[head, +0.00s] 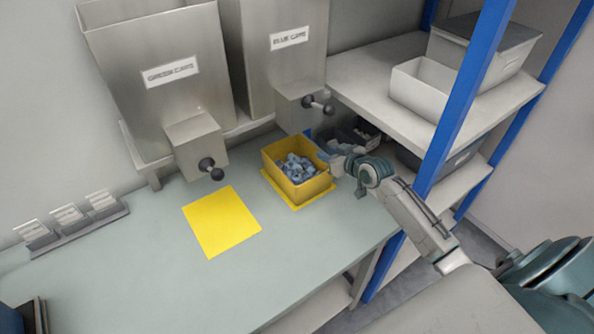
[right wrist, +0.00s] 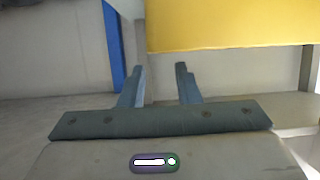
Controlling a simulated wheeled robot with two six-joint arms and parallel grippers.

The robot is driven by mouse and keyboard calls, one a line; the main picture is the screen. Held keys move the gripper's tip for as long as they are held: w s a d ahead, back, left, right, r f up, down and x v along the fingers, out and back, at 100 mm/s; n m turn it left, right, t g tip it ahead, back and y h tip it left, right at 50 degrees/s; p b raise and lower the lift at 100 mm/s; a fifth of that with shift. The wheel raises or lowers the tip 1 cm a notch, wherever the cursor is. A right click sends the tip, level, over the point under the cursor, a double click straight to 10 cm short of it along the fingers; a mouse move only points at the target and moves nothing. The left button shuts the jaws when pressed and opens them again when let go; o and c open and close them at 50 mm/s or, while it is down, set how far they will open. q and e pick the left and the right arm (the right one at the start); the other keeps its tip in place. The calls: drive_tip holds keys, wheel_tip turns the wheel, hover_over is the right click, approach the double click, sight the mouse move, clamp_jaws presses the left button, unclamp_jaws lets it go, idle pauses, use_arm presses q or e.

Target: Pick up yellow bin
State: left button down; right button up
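The yellow bin (head: 299,188) stands on a yellow mat (head: 325,193) on the table, below the blue caps dispenser, and is partly filled with blue-grey caps. My right gripper (head: 330,149) is beside the bin's upper right edge in the head view. In the right wrist view the two fingers of the gripper (right wrist: 158,80) are apart with nothing between them, and the yellow bin wall (right wrist: 235,25) fills the upper right beyond the fingertips. I cannot tell whether they touch the bin. My left gripper is not in view.
The blue caps dispenser (head: 288,45) and green caps dispenser (head: 165,85) overhang the table's back, with black-knobbed outlets. An empty yellow square (head: 221,221) lies left of the bin. A blue-posted shelf (head: 467,95) stands right.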

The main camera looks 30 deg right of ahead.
drive_tip(key=shift+d+p+x, duration=0.2)
drive_tip(key=shift+p+x, duration=0.45)
drive_tip(key=shift+x, duration=2.4)
drive_tip(key=shift+s+f, duration=0.1)
drive_tip(key=shift+f, duration=0.05)
clamp_jaws()
